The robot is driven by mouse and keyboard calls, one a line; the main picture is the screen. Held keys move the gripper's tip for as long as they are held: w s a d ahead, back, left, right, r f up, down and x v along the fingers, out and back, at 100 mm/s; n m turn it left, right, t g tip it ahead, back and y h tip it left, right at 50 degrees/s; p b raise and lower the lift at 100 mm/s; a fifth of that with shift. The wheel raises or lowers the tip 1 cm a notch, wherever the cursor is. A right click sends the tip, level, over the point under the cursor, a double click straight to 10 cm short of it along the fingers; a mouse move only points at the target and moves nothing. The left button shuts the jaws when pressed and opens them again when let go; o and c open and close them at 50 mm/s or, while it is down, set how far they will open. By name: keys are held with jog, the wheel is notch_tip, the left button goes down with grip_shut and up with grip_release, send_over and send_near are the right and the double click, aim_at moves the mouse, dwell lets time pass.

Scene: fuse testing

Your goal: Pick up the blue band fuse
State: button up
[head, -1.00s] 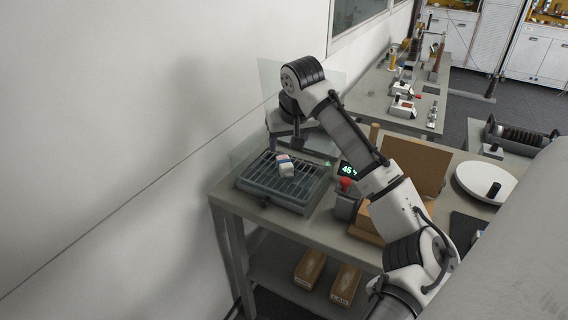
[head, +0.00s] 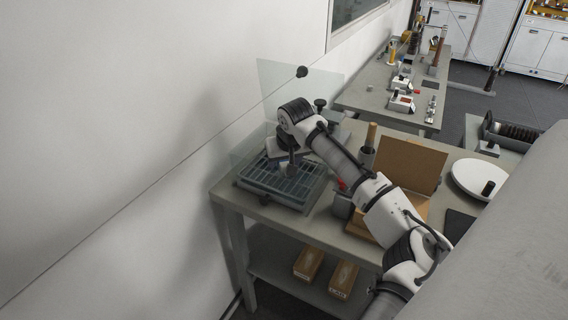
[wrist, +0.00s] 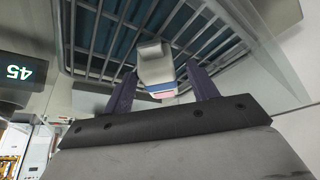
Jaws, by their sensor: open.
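The blue band fuse (wrist: 155,70) shows in the wrist view as a pale block with a blue band and a pink-red edge. It lies on the slatted grey rack (wrist: 100,28). My gripper (wrist: 160,88) is open, with one dark purple finger on each side of the fuse; I cannot tell whether either touches it. In the head view my wrist hangs low over the rack (head: 300,204) and hides the fuse.
A display reading 45 (wrist: 22,72) is beside the rack in the wrist view. A clear panel (head: 275,85) stands behind the rack. An open cardboard box (head: 412,165) and a white round plate (head: 480,179) are to the right on the table.

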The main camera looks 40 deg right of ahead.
jog(key=c, duration=1.2)
jog(key=shift+c, duration=0.2)
jog(key=shift+r, duration=0.15)
